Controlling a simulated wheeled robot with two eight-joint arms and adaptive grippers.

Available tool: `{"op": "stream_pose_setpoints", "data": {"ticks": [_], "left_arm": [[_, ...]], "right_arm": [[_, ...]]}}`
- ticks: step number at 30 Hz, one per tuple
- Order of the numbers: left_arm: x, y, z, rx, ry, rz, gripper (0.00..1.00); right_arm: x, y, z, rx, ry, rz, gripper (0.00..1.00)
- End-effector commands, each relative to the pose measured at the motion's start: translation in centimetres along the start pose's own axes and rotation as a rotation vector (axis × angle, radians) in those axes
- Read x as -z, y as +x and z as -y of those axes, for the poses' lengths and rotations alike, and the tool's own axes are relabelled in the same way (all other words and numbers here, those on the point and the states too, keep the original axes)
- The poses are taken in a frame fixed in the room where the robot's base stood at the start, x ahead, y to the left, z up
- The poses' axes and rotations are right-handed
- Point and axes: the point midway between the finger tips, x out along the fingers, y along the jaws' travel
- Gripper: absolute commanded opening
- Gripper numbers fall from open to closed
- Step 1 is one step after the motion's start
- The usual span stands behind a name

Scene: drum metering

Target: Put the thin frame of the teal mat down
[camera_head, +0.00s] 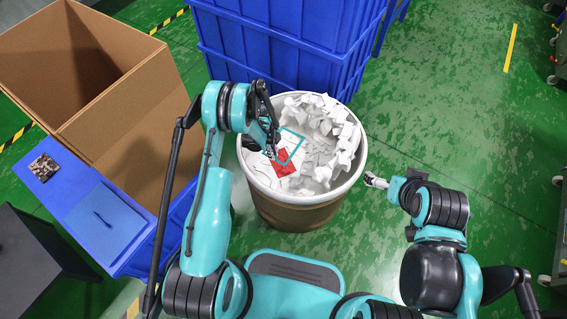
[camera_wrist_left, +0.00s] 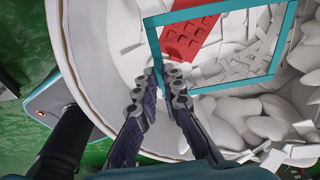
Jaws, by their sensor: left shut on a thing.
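A thin teal square frame (camera_head: 298,150) is held over the left part of the drum's opening in the head view. It also shows at the top of the left wrist view (camera_wrist_left: 222,86). My left gripper (camera_head: 270,146) is shut on one side of it, near a corner; its fingertips show in the left wrist view (camera_wrist_left: 164,82). A red studded block (camera_wrist_left: 190,38) lies beneath the frame on white pieces. I cannot tell if the frame touches them. My right gripper (camera_head: 376,181) is just right of the drum; its jaws are too small to read.
The round drum (camera_head: 353,178) holds white pieces, piled higher at the right. A cardboard box (camera_head: 110,97) stands at left, blue crates (camera_head: 270,60) behind. A blue surface (camera_head: 75,190) at left bears a lighter square (camera_head: 112,228) and a small dark-patterned square (camera_head: 43,167).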

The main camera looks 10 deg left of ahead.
Motion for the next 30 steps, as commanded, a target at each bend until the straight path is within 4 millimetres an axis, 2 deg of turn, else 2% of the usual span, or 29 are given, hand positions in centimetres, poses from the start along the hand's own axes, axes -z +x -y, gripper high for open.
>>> {"op": "stream_pose_setpoints", "data": {"ticks": [5,10,17,21,30], "left_arm": [[-0.3,2.5,0.0,-0.006,0.044,0.0,0.0],[-0.8,5.8,0.0,-0.005,0.043,0.001,0.0],[-1.1,8.3,0.0,-0.005,0.042,0.001,0.0],[-1.3,10.4,0.0,-0.005,0.041,0.001,0.0],[-1.3,10.6,0.0,-0.004,0.041,0.001,0.0]], "right_arm": [[-0.5,0.7,0.0,0.0,0.0,0.0,0.99],[-1.3,1.9,0.0,0.0,0.0,0.0,0.99],[-1.9,2.6,0.0,0.0,0.0,0.0,0.99],[-2.4,3.4,0.0,0.0,0.0,0.0,0.99],[-2.4,3.3,0.0,0.0,0.0,0.0,0.99]]}}
